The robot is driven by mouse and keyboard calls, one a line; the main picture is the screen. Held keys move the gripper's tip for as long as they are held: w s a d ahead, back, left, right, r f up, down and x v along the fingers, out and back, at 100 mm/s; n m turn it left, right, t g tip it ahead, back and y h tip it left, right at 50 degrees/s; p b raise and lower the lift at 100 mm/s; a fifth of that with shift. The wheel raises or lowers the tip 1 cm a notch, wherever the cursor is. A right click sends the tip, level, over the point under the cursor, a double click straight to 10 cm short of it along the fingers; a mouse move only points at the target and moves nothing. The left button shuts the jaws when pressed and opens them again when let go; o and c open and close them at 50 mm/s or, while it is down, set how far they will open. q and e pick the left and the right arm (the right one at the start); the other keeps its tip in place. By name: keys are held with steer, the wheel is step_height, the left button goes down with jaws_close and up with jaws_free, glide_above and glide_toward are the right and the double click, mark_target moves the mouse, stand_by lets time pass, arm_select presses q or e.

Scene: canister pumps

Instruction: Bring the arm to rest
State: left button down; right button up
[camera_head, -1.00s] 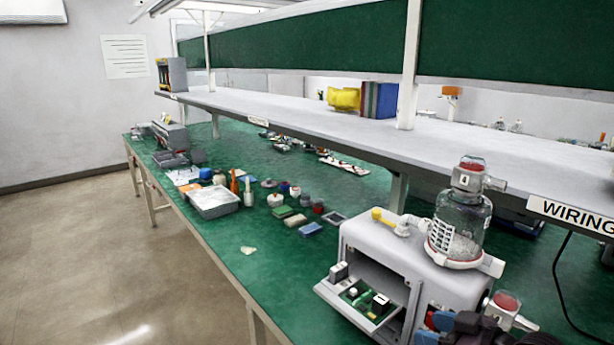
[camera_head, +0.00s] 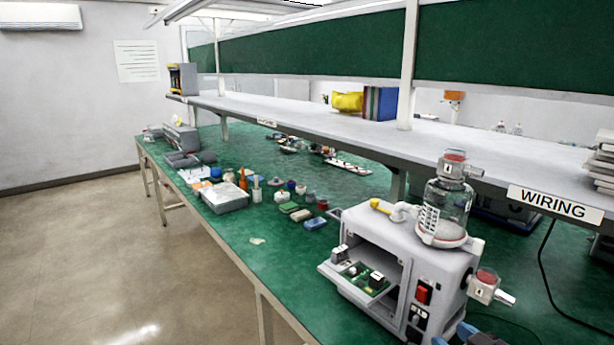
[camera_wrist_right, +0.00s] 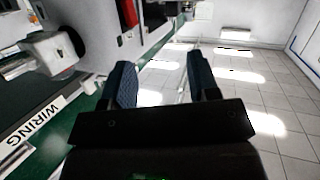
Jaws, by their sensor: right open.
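The grey pump unit (camera_head: 440,266) stands on the green bench at the right. A clear canister (camera_head: 444,212) sits upright on its top. A drawer with a green circuit board (camera_head: 362,275) sticks out of its open front. A red switch (camera_head: 423,293) shows on the front panel. My right gripper (camera_head: 464,337) is at the bottom edge of the head view, in front of the pump and apart from it, mostly cut off. In the right wrist view, my right gripper (camera_wrist_right: 160,80) is open, with nothing between its two blue fingers. My left gripper is not in view.
A grey tray (camera_head: 224,198) and several small parts lie farther along the bench. A shelf (camera_head: 300,119) with a WIRING label runs above it. A red-capped fitting (camera_head: 487,284) juts from the pump's right side. Open tiled floor (camera_wrist_right: 285,100) lies beyond the gripper.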

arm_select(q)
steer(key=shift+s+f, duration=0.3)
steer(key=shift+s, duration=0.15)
arm_select(e)
steer(key=s+f+m+g+h, duration=0.2)
steer(key=s+f+m+h, duration=0.2)
steer(key=s+f, duration=1.5)
steer(key=shift+s+f+h, duration=0.25)
steer(key=shift+f+h, duration=0.05)
steer(key=shift+h, duration=0.2)
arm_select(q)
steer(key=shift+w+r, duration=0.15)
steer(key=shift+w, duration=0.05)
